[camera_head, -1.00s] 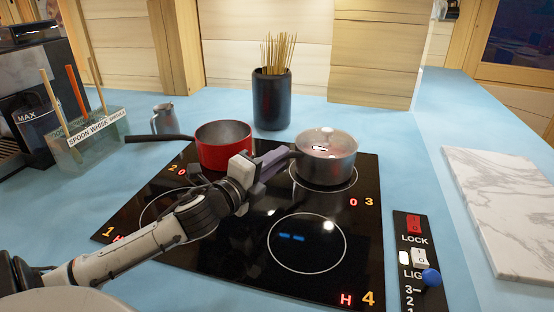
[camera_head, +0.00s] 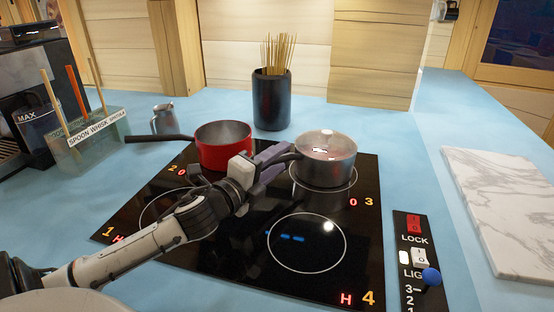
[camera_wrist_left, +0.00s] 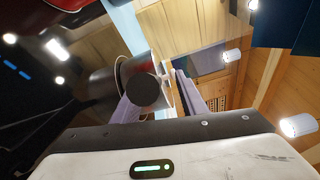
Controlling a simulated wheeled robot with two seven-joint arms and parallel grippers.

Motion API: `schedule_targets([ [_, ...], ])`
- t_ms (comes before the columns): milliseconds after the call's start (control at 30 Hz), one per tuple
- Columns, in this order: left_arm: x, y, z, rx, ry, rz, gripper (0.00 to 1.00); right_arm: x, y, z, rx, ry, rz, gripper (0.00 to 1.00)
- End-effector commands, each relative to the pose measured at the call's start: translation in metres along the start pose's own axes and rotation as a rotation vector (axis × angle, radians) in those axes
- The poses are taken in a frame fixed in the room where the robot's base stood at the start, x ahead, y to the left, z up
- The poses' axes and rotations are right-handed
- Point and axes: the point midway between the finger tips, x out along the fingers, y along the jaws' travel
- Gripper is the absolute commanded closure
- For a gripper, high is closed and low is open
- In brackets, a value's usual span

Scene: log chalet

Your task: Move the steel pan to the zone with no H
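The steel pan (camera_head: 330,165) is at the back-right zone 3 of the black hob (camera_head: 225,262), with the front of that ring showing below it. The red display there reads 0. Zones 1 and 4 show a red H; zone 2 shows 0. My left gripper (camera_head: 270,163) is at the pan's left side, fingers spread apart around its dark handle (camera_head: 288,158). In the left wrist view, the handle's round end (camera_wrist_left: 145,89) lies between the parted fingers, nearer the left one. My right gripper is not in view.
A red pan (camera_head: 222,152) stands at zone 2, its handle pointing left. A dark pot of sticks (camera_head: 271,102) and a small metal jug (camera_head: 164,118) stand behind the hob. A control panel (camera_head: 414,255) and marble board (camera_head: 505,205) lie right. Zone 4 is clear.

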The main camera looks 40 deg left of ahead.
Motion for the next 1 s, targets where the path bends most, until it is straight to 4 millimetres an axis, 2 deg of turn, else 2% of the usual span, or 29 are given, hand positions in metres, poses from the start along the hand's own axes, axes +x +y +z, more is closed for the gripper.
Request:
schedule_targets([
  [33, -0.001, 0.013, -0.001, -0.003, -0.001, 0.026, 0.61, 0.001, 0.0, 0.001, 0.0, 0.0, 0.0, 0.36],
  [233, -0.011, 0.01, -0.001, -0.003, 0.0, 0.018, 0.61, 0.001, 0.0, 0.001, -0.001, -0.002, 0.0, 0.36],
  [700, -0.084, 0.002, 0.0, -0.003, 0.0, 0.003, 0.61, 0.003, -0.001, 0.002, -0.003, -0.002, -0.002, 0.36],
  [1000, -0.103, -0.001, 0.0, 0.0, 0.001, -0.004, 0.61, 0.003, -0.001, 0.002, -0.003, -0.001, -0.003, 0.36],
])
